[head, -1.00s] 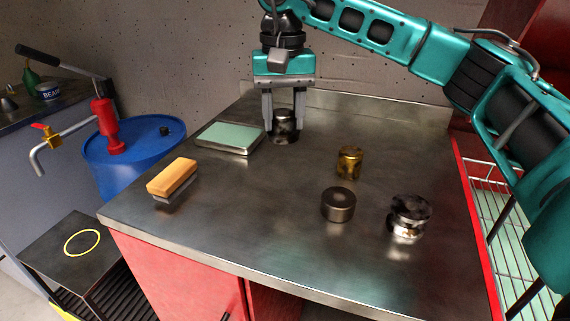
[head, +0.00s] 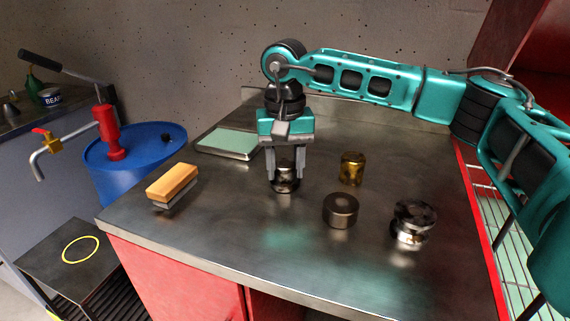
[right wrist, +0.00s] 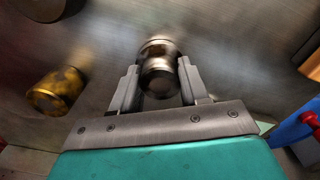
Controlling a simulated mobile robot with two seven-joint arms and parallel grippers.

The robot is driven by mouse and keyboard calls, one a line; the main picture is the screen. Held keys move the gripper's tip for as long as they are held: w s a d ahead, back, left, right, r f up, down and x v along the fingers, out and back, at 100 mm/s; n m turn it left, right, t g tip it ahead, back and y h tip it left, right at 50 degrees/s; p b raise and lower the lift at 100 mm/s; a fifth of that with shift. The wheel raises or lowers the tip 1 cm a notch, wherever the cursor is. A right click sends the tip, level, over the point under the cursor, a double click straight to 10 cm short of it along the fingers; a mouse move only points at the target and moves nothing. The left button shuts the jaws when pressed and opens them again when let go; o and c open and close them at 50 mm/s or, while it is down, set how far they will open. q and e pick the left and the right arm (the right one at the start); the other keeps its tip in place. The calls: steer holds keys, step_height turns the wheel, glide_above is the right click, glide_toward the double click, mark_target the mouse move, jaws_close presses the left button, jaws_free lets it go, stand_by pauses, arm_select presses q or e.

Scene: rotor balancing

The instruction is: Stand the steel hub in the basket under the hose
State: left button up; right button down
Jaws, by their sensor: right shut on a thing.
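My right gripper (head: 285,176) is shut on a shiny, dark-patched steel hub (head: 286,184), its two fingers on either side of it. The hub also shows between the fingers in the right wrist view (right wrist: 160,75), a little blurred. It is over the steel worktop; the gap below it is hard to judge. The wire basket (head: 497,222) with a pale green floor is at the right edge, beside the worktop and partly behind my right arm. I cannot make out a hose over it for sure. My left gripper is not in view.
On the worktop (head: 250,235) stand a brass cylinder (head: 352,168), a dark grey disc-like cylinder (head: 340,210) and a waisted shiny part (head: 411,224), right of the held hub. A green-topped scale (head: 229,142) and a brush (head: 172,184) lie left. A blue drum (head: 133,160) stands beyond.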

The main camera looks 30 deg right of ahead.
steer(key=shift+f, duration=0.15)
steer(key=c, duration=0.6)
jaws_free()
steer(key=shift+o, duration=0.2)
